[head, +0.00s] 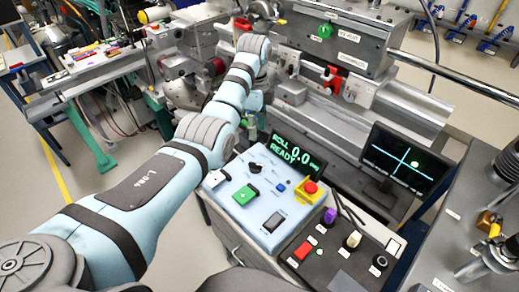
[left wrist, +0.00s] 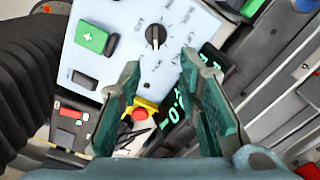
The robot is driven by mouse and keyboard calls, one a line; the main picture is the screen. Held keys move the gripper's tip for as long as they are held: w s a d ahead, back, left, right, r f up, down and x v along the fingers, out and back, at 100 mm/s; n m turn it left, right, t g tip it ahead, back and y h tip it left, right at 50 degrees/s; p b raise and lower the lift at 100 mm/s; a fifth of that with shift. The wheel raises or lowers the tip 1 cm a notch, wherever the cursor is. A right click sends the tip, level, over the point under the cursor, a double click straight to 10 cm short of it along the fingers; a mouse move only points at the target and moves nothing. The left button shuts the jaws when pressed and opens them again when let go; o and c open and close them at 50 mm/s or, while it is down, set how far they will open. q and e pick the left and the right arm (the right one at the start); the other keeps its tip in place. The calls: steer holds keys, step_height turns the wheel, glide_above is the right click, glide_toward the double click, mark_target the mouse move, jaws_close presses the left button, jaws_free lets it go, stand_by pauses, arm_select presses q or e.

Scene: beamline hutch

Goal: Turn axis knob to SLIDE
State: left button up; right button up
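The axis knob (left wrist: 156,34) is a black round knob with a white pointer mark on a light-blue control panel (left wrist: 188,20). In the head view the knob (head: 255,168) sits near the panel's upper edge. Its position labels are too small to read. My left gripper (left wrist: 160,62) is open and empty; its two teal fingers point toward the knob, which shows just beyond and between the tips, apart from them. In the head view the left gripper (head: 250,130) is small and partly hidden by my arm, above the panel's far edge. My right gripper is not in view.
A display (head: 298,155) reading "ROLL 0.0 READY" stands behind the panel. The panel also holds a green plus button (head: 245,195) and a red emergency stop (head: 311,187) on yellow. A monitor (head: 407,160) with a cross stands to the right. Machine housings lie behind.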

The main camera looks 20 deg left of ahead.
arm_select(q)
steer(key=b, duration=0.2)
glide_above(254, 163)
steer(key=f, duration=0.8)
steer(key=shift+s+f, duration=0.3)
steer(key=shift+s, duration=0.1)
steer(key=f, duration=0.1)
steer(key=f+b, duration=0.1)
steer(key=f, duration=0.1)
steer(key=w+f, duration=0.1)
steer(key=f, duration=0.1)
steer(key=shift+f, duration=0.25)
steer(key=shift+s+r, duration=0.15)
steer(key=shift+s, duration=0.05)
steer(key=shift+c, duration=0.9)
jaws_close()
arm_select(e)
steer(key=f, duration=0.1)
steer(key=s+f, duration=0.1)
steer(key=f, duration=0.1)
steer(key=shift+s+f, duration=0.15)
